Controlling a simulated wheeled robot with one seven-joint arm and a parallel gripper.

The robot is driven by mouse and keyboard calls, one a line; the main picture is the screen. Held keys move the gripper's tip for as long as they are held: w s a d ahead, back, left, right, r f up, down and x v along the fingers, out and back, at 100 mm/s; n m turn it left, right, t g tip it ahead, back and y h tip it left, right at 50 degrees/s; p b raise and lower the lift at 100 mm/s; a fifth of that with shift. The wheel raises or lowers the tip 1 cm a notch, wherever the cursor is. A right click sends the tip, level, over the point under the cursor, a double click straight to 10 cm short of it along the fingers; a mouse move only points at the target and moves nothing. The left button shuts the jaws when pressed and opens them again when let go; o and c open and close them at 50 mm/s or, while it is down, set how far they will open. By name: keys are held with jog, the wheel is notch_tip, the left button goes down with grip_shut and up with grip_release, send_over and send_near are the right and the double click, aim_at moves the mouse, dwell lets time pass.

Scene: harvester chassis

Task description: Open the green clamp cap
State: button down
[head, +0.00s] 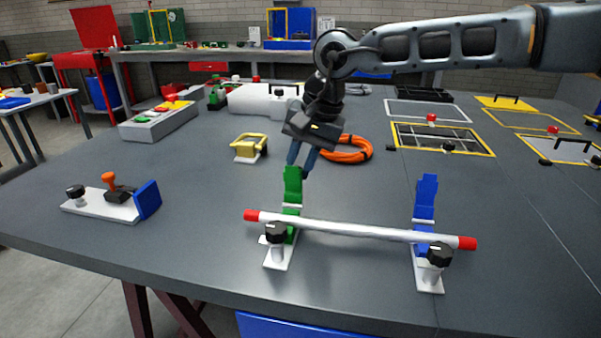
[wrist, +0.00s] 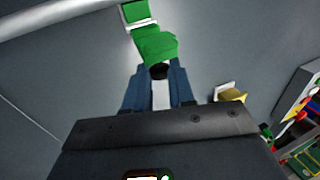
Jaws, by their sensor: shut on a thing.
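The green clamp cap (head: 292,184) stands up at the left clamp, behind a white rod with red ends (head: 350,229). The cap is also in the wrist view (wrist: 155,46), with a dark tip between my fingertips. My gripper (head: 301,168) reaches down from above and behind the cap, its blue fingers at the cap's top end. In the wrist view my gripper (wrist: 160,78) is shut on the dark tip. The green clamp's white base (head: 279,257) carries a black knob (head: 276,232) in front of the rod.
A blue clamp (head: 426,197) holds the rod's right side, its upper part standing up. A white fixture with an orange handle (head: 109,183) lies at left. Bare table surrounds the green clamp's left side.

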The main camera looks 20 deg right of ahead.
jog(key=shift+r, duration=0.1)
jog(key=c, duration=0.9)
grip_release()
jog(key=shift+c, duration=0.2)
jog(key=v, duration=0.7)
jog(key=shift+r, duration=0.35)
jog(key=shift+s, duration=0.15)
